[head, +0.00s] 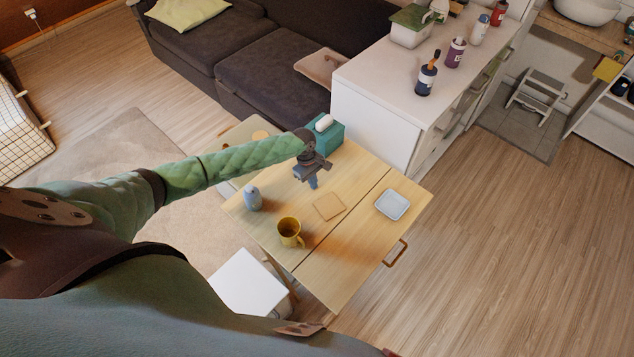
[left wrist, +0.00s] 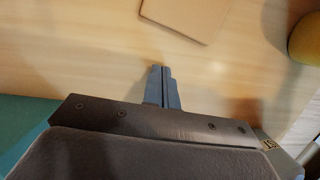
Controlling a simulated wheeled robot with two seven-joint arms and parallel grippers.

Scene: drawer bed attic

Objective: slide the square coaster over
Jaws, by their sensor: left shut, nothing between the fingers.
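The square coaster (head: 329,206) is a flat tan piece lying on the light wooden table (head: 346,262), near its middle. It also shows at the top of the left wrist view (left wrist: 184,14), partly cut off by the frame edge. My left gripper (head: 314,185) is above the table, behind the coaster and a little to its left in the head view. Its fingers are together and empty, as the left wrist view (left wrist: 162,70) shows, with a gap of bare table between the fingertips and the coaster. My right gripper does not show.
A yellow mug (head: 290,232) stands in front of the coaster, left of it. A grey-blue bottle (head: 252,198) stands at the left edge. A pale square dish (head: 392,204) lies to the right. A teal tissue box (head: 327,134) stands at the back. Bare table surrounds the coaster.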

